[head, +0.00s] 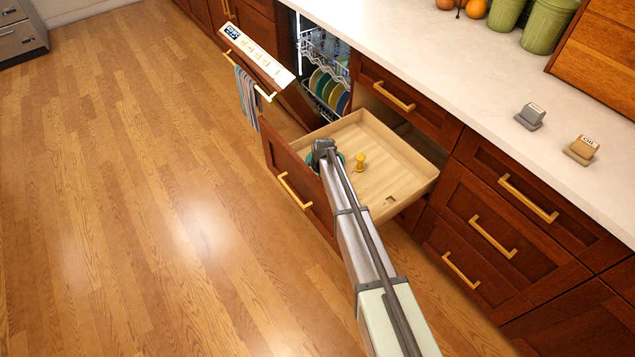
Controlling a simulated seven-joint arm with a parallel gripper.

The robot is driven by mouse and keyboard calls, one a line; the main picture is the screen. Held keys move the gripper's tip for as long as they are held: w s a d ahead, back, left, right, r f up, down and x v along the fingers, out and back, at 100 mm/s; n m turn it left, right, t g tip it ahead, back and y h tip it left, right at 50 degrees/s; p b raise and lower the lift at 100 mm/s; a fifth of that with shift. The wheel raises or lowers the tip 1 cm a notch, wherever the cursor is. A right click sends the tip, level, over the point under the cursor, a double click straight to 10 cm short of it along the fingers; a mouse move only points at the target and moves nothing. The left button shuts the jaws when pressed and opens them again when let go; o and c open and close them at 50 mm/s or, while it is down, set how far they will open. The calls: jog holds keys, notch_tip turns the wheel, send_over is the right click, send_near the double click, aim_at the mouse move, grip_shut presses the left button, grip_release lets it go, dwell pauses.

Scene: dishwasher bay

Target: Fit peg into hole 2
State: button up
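A small yellow peg-like piece (360,160) with a wide top stands in the open wooden drawer (405,165), right of my arm. I cannot tell whether it is the task's peg. My gripper (322,150) is over the front left part of the drawer, to the left of the yellow piece and apart from it. The fingers are hidden by my own arm, so their opening does not show. A teal round thing (312,161) peeks out beside my gripper. A small dark notch-like mark (390,201) shows at the drawer's near right side. I cannot make out which hole is hole 2.
The dishwasher door (258,54) hangs partly open behind the drawer, with a towel (247,98) on its handle. Racks with plates (328,88) show inside. The counter (450,60) holds a grey block (530,116), a tan block (582,149) and green canisters (548,25). The floor at left is clear.

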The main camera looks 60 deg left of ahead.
jog(key=shift+f, duration=0.5)
dwell(0.6)
jog(key=o, duration=1.6)
jog(key=shift+r, duration=3)
